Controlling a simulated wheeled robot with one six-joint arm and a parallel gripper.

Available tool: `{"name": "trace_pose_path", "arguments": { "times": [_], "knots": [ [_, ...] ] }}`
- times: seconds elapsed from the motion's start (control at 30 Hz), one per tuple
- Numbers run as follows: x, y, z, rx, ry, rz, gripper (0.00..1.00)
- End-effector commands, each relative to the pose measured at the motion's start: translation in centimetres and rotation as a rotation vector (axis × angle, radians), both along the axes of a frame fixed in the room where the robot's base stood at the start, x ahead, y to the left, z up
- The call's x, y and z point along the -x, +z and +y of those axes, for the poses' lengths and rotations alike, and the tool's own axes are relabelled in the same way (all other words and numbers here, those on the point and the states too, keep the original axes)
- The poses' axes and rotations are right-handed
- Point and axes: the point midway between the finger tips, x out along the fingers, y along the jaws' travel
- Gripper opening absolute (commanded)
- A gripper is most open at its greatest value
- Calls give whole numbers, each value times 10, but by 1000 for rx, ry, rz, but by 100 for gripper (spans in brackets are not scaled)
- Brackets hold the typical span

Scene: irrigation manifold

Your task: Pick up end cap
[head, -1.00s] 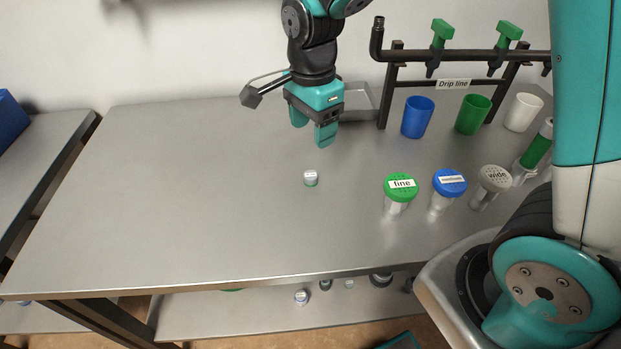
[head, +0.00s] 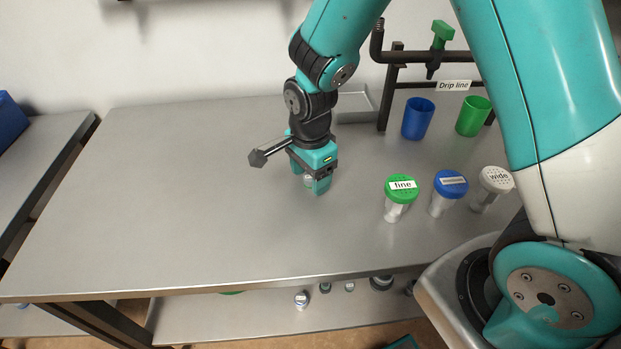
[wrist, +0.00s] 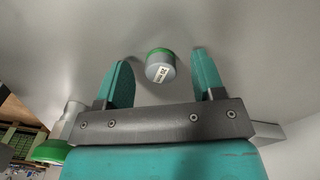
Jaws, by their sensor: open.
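The end cap (wrist: 161,72) is a small grey-white cylinder with a green rim and a white label. In the wrist view it sits on the bench between the tips of my gripper (wrist: 161,66), with a gap on each side. In the head view my gripper (head: 308,183) points down over the bench with its teal fingers around the end cap (head: 308,181), which is mostly hidden by them. The jaws are open and do not grip it.
Jars with a green "fine" lid (head: 402,186), a blue lid (head: 451,183) and a grey "wide" lid (head: 496,180) stand to the right. Behind are a blue cup (head: 417,119), a green cup (head: 472,116) and the Drip line rack (head: 388,90). The bench's left side is clear.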

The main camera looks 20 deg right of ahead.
Motion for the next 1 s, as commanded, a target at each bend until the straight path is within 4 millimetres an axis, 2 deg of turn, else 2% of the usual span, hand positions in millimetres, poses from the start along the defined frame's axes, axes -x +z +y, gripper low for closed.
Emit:
{"name": "trace_pose_path", "arguments": {
  "times": [0.07, 0.3, 0.43, 0.47, 0.77, 0.87, 1.0],
  "knots": [
    [0, 0, 0, 0, 0, 0, 62],
    [0, 0, 0, 0, 0, 0, 9],
    [0, 0, 0, 0, 0, 0, 8],
    [0, 0, 0, 0, 0, 0, 4],
    [0, 7, 0, 0, 0, 0, 4],
    [-1, 19, 0, -1, 0, -4, 4],
    [-1, 50, 0, -2, 0, -7, 4]
  ]
}}
